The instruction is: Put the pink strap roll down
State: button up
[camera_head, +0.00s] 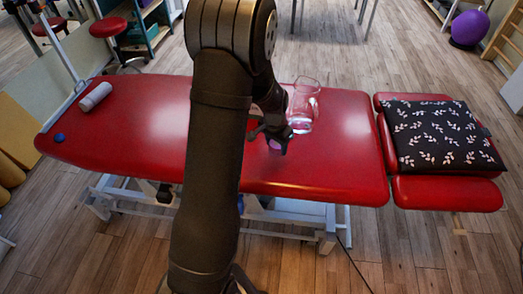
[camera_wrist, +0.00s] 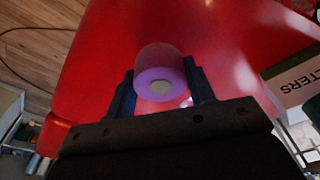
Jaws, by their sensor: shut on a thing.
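The pink strap roll (camera_wrist: 160,70) sits between the two fingers of my gripper (camera_wrist: 160,92) in the wrist view. It is a short purple-pink cylinder with a pale core. My gripper is shut on it. In the head view the roll (camera_head: 275,144) shows only as a small purple patch at my gripper (camera_head: 273,140), over the middle of the red treatment table (camera_head: 340,165). I cannot tell whether the roll touches the table top. My arm hides part of the table in the head view.
A clear glass jar (camera_head: 303,100) stands just behind and right of my gripper. A white roll (camera_head: 95,97) and a small blue ball (camera_head: 59,137) lie at the left end. A dark leaf-patterned cushion (camera_head: 440,135) covers the headrest. The red surface right of my gripper is bare.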

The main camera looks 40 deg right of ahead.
send_over(262, 155)
notch_tip(262, 155, down, 4)
jog(key=shift+a+f, duration=0.1)
jog(key=shift+f, duration=1.7)
jog(key=shift+f, duration=0.1)
jog(key=shift+f, duration=0.15)
jog(key=o, duration=1)
jog(key=shift+c, duration=0.2)
jog(key=shift+o, duration=0.4)
notch_tip(262, 155, up, 17)
jog(key=a, duration=0.2)
jog(key=shift+s+r, duration=0.2)
jog(key=shift+s, duration=0.05)
